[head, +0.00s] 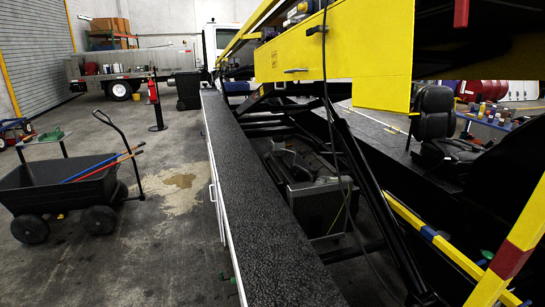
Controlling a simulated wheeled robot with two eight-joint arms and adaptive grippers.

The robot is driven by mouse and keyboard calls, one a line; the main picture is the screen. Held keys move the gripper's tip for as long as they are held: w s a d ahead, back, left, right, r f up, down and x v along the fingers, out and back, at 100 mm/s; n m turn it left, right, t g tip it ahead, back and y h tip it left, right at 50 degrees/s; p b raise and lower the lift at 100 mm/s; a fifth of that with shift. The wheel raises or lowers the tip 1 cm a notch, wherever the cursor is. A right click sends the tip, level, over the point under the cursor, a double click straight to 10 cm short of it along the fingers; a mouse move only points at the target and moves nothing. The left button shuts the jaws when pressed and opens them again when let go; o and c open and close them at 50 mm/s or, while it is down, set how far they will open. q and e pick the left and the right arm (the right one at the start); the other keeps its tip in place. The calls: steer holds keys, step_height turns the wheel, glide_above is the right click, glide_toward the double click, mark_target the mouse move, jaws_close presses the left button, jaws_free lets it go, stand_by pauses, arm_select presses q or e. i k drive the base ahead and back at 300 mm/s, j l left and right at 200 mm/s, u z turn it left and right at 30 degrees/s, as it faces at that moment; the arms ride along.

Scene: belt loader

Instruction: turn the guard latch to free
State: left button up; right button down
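I cannot pick out the guard latch with certainty. The belt loader's raised yellow boom (345,50) crosses the upper right. A yellow rail (425,232) with blue and green parts slopes down at the lower right. A thicker yellow post with a red band (510,260) stands beside it at the right edge. A small red piece (461,13) hangs at the top right; what it belongs to is unclear. Neither of my grippers shows in the head view.
The loader's long black deck (240,190) runs through the middle. A black seat (434,125) stands at right. A black cart (65,185), fire extinguisher (153,92) and bin (188,90) are at left. Bare floor (150,255) lies left of the deck.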

mark_target(318, 28)
steer(key=j, duration=0.4)
steer(key=i+j, duration=0.1)
steer(key=j, duration=0.3)
steer(key=i+j, duration=0.95)
steer(key=j, duration=0.15)
steer(key=i, duration=0.35)
